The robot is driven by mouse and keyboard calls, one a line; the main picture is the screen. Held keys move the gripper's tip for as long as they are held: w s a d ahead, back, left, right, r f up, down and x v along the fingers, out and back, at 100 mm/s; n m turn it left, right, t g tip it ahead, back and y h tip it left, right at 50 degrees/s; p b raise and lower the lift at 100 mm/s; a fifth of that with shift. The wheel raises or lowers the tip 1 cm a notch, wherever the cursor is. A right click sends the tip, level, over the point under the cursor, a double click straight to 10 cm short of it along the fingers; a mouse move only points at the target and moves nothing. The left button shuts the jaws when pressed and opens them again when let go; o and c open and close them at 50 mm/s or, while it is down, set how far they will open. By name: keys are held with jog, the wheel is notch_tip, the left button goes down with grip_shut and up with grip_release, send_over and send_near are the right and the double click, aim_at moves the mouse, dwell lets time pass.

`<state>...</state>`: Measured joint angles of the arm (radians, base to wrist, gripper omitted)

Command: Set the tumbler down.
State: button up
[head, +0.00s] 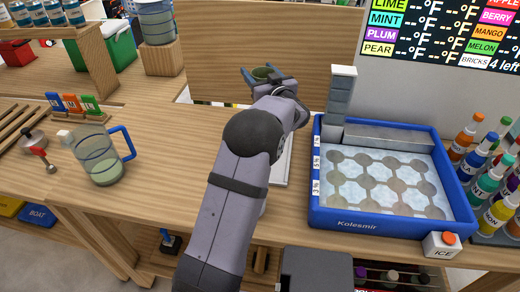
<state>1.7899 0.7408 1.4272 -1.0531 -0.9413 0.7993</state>
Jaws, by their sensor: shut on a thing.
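My arm reaches forward over the wooden counter. My gripper (262,74) is near the upper middle of the head view, in front of a wooden panel. It is shut on the tumbler (263,71), whose small greenish rim shows between the bluish fingers. Most of the tumbler is hidden behind my wrist, so I cannot tell whether its base touches anything.
A blue ice maker (390,229) stands to the right, with a small ICE button box (440,245) at its front corner. A light flat tray (280,165) lies partly hidden beneath my arm. A blue-handled pitcher (97,158) stands left. Syrup bottles (465,140) line the right edge.

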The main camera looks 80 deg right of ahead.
jog(key=shift+s, duration=0.3)
notch_tip(320, 180, down, 6)
jog(key=shift+f, duration=0.15)
jog(key=shift+f, duration=0.1)
jog(key=shift+f+p, duration=0.4)
jog(key=shift+f, duration=1.3)
jog(key=shift+f, duration=0.25)
jog(key=o, duration=1.6)
jog(key=shift+r, duration=0.1)
jog(key=shift+r, duration=0.1)
